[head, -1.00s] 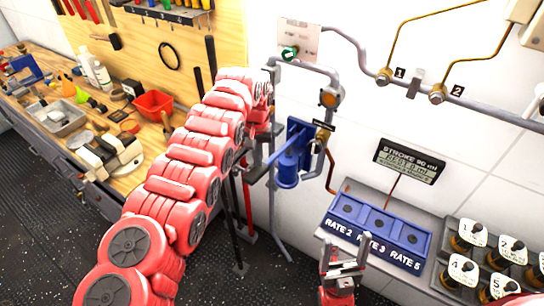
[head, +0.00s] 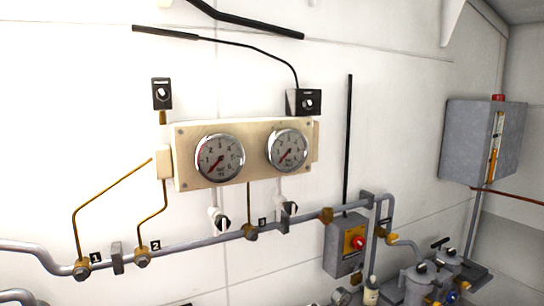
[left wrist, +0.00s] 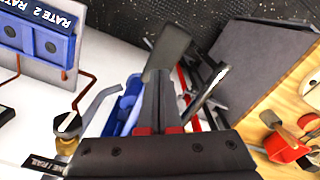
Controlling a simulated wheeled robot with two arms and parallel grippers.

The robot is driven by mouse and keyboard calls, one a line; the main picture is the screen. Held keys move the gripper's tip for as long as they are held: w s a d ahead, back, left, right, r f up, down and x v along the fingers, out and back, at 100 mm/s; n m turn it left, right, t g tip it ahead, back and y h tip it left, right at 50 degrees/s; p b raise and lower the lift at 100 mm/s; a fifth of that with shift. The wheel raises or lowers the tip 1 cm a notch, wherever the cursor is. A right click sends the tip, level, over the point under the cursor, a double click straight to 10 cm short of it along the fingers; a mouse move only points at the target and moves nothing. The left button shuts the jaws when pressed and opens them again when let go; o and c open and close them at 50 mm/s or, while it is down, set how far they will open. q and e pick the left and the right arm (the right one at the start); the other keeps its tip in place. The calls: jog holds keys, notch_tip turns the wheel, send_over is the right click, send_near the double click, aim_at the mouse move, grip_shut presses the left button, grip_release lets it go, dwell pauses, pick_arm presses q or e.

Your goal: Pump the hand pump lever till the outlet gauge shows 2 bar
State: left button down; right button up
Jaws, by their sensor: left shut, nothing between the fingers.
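In the head view two round gauges sit side by side on a cream panel: a left gauge (head: 219,160) and a right gauge (head: 288,150). Both needles point down-left, toward the low end of the dials. Their labels are too small to read, so I cannot tell which is the outlet gauge. In the left wrist view my left gripper (left wrist: 164,62) is shut and empty. Part of the blue hand pump (left wrist: 127,106) shows just behind and left of its fingers. The fingers hide much of it, and I cannot clearly make out the lever. My right gripper is out of view.
A grey pipe (head: 200,243) with numbered valves runs below the gauges. In the left wrist view, the blue rate block (left wrist: 38,42) is upper left and a red bin (left wrist: 284,146) lower right.

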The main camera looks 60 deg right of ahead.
pick_arm(q)
jog(key=shift+f, duration=0.1)
dwell(0.7)
jog(key=shift+s+f+b, duration=0.1)
jog(key=shift+f+b, duration=1.45)
jog(key=shift+f, duration=0.95)
notch_tip(320, 180, down, 7)
jog(key=b, duration=0.5)
notch_tip(320, 180, up, 11)
jog(key=p, duration=0.4)
jog(key=shift+r, duration=0.55)
